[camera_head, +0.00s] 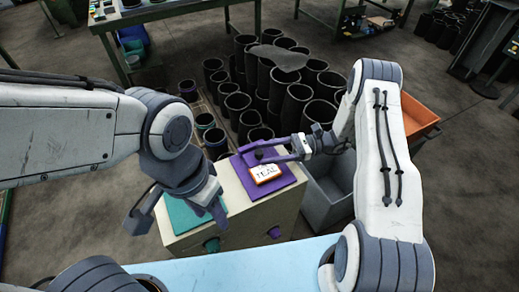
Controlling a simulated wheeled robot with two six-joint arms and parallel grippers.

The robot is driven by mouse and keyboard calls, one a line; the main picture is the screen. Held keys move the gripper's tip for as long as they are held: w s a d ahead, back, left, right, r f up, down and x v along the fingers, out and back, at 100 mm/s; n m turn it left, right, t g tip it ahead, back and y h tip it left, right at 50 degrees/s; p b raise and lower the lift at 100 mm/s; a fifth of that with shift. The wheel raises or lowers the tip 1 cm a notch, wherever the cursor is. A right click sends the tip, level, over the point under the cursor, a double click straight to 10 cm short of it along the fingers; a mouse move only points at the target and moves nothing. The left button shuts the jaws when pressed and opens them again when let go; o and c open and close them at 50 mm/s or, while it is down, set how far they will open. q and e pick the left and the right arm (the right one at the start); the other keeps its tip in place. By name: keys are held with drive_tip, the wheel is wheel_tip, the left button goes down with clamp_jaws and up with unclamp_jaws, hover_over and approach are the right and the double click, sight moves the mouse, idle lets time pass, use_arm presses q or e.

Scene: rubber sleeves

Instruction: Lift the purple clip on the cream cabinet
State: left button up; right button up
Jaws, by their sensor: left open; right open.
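The cream cabinet (238,198) stands below the middle of the view. A purple panel (285,180) lies on the right of its top and a teal panel (182,217) on the left. An orange-and-white block (265,173) lettered TEAL lies on the purple panel. A small dark piece (261,153) is behind it; I cannot tell if it is the clip. A small purple part (273,232) shows on the cabinet's front. My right gripper (263,150) is open, pointing left over the purple panel near the dark piece. My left gripper (178,218) is open above the teal panel.
Several black rubber sleeves (237,102) stand behind the cabinet. A grey bin (324,195) is right of it, with an orange bin (418,117) beyond my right arm. A green-framed table (160,14) is at the back left. A light-blue surface (230,270) lies in front.

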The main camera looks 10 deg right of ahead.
sight(258, 154)
drive_tip(key=shift+s+a+p, duration=0.1)
drive_tip(key=shift+a+p, duration=0.25)
drive_tip(key=shift+a, duration=1.15)
clamp_jaws()
